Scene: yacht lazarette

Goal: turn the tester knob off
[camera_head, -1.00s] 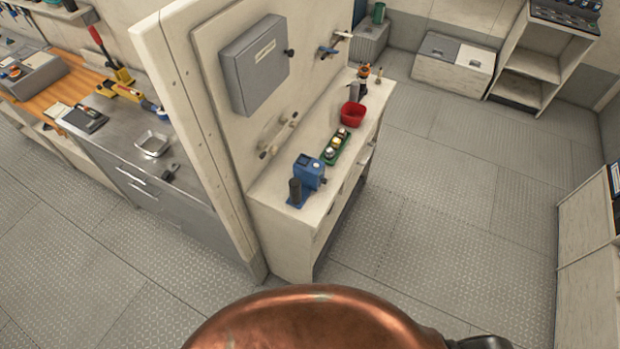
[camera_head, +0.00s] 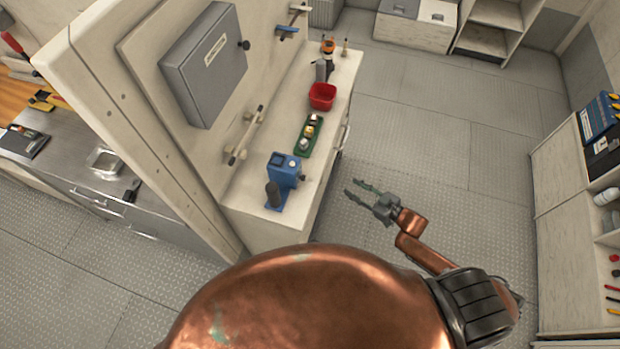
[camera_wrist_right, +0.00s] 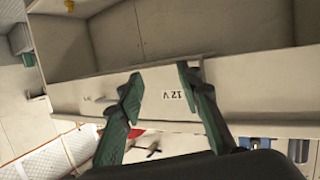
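A blue device (camera_head: 285,170) with a small knob-like part (camera_head: 303,177) on its right side stands at the near end of the narrow white counter (camera_head: 240,207). It looks like the tester, but the knob's setting is too small to read. A black cylinder (camera_head: 273,194) stands on its blue base. My right gripper (camera_head: 354,189) is open and empty, to the right of the counter and apart from the device. In the right wrist view its green fingers (camera_wrist_right: 158,80) are spread before a pale panel marked "12 V" (camera_wrist_right: 173,96). My left gripper is not in view.
Behind the device are a green tray (camera_head: 309,132) with several small items, a red bin (camera_head: 322,96) and an orange-topped tool (camera_head: 327,48). A grey wall box (camera_head: 204,66) hangs above. Shelving (camera_head: 590,190) stands at right. The floor between is clear.

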